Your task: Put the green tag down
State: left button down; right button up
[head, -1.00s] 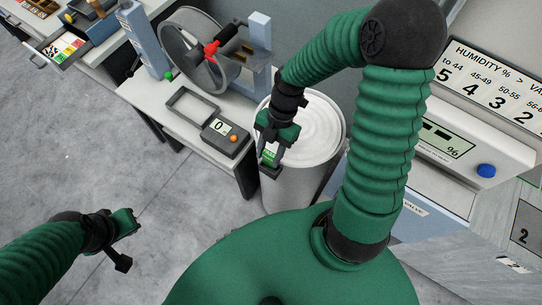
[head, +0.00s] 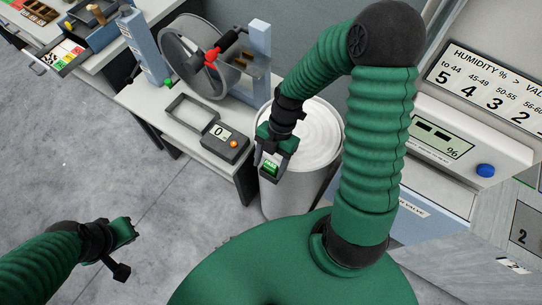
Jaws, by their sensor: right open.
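The green tag (head: 270,168) is small, with pale marks on its face. It shows at the tips of my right gripper (head: 272,164), between the dark fingers, which are open. From this angle the tag and the gripper overlap the left rim of the white round can (head: 312,135). I cannot tell whether the tag touches a finger or what bears it. My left gripper (head: 122,248) is over the bare floor at the lower left, far from the tag. Its jaw opening is unclear.
Left of the can, a pale table (head: 150,98) holds a grey scale (head: 225,141) reading 0, an empty dark tray (head: 193,110) and a wheel device (head: 200,60). At right stands a humidity panel (head: 440,140) with a blue knob (head: 484,170). Floor at left is clear.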

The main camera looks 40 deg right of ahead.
jog(key=d+v, duration=0.1)
jog(key=v, duration=1)
jog(key=s+a+f+m+t+h, duration=0.1)
jog(key=a+m+t+h, duration=0.3)
jog(key=m, duration=1.8)
jog(key=shift+a+f+m, duration=0.3)
jog(key=shift+a+f, duration=0.05)
jog(key=shift+a, duration=0.65)
